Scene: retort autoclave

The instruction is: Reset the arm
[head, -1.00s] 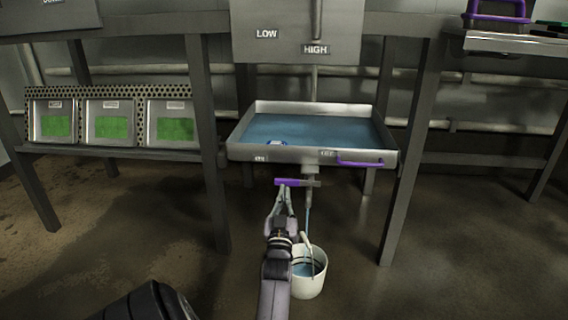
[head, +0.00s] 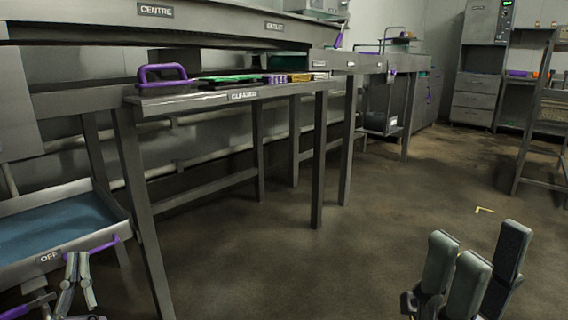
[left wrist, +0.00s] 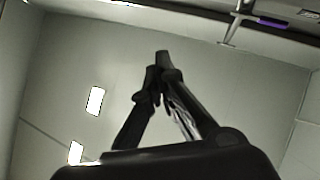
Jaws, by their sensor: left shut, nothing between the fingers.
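My left gripper (head: 78,257) is at the lower left of the head view, fingers pointing up, in front of the blue-filled tray (head: 118,212) and its purple handle (head: 104,244). In the left wrist view the fingers of my left gripper (left wrist: 163,62) come together at the tips with nothing between them. Behind them are pale walls and a ceiling with bright lights. My right gripper (head: 476,258) shows dark finger pads at the lower right of the head view, over bare floor. Its opening is unclear.
A purple valve handle (head: 16,312) sits at the lower left, beside my left gripper. A metal bench labelled CLEARED (head: 215,99) carries a purple handle (head: 163,76) and coloured items. Grey drawers (head: 474,87) and a rack (head: 545,110) stand at the back right. The middle floor is open.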

